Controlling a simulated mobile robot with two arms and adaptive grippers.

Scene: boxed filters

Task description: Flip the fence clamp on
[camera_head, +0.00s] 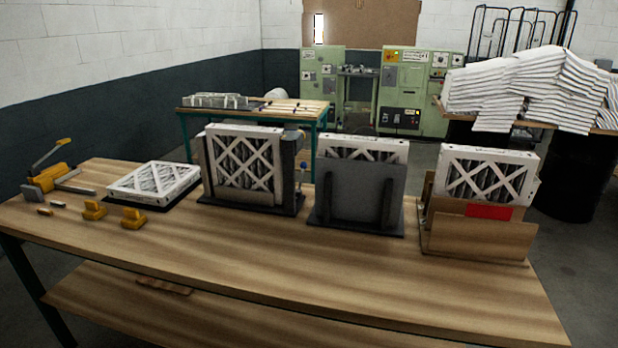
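Neither of my grippers shows in the head view. I cannot tell for certain which part is the fence clamp. A yellow device with a raised lever (52,175) stands at the table's left end. A dark upright holder (288,178) holds a white-framed filter (243,157) upright. A small metal and blue fitting (302,168) sits at this holder's right side, partly hidden and too small to read its position. A grey holder (362,192) stands to the right with another filter (362,148) behind its front panel.
A filter (153,180) lies flat on a dark pad at the left. Two yellow blocks (94,209) (133,217) sit before it. A cardboard holder (478,233) with a filter (486,175) stands at the right. The wooden table's front (290,265) is clear.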

